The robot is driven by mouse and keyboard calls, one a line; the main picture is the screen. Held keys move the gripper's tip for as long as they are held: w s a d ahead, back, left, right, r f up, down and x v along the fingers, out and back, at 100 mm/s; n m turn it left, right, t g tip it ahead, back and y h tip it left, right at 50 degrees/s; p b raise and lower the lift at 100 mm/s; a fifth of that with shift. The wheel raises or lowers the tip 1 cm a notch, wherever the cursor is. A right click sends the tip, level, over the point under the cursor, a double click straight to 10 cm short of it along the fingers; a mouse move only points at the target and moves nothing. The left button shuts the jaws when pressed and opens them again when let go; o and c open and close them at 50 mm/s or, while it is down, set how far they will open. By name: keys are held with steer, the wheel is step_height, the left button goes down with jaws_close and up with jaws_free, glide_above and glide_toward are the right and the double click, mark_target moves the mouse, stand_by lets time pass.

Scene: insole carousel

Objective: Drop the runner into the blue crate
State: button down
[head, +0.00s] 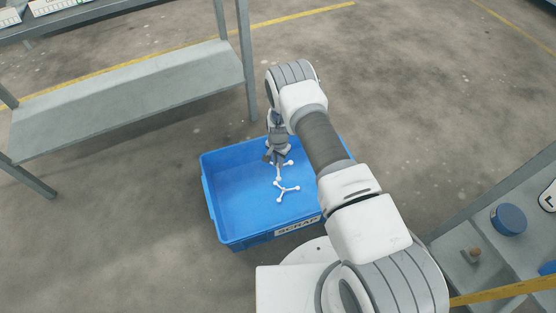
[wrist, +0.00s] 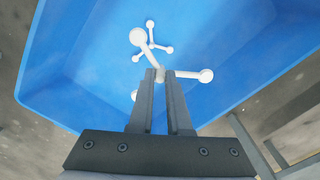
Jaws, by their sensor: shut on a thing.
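The blue crate (head: 235,200) stands on the floor in the head view, with a SCRAP label on its near side. My gripper (head: 277,158) is over the crate, pointing down. In the wrist view my gripper (wrist: 161,76) is shut on a white branched runner (wrist: 188,75) with round knobs at its ends. The blue crate floor (wrist: 85,75) lies beneath it. The held runner (head: 279,171) hangs below the fingers in the head view, partly hidden by them. Another white branched piece (head: 285,189), similar in shape, lies in the crate; it also shows in the wrist view (wrist: 151,46).
A grey metal rack (head: 130,95) stands behind the crate to the left. At the lower right is a grey shelf (head: 480,270) with a blue round container (head: 508,219). Open concrete floor (head: 420,90) lies behind and to the right.

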steer(key=shift+f, duration=0.2)
steer(key=c, duration=0.8)
jaws_free()
steer(key=shift+r, duration=0.1)
step_height(320, 180, up, 17)
steer(key=p, duration=0.5)
steer(key=shift+r+p, duration=0.1)
steer(key=shift+p, duration=0.25)
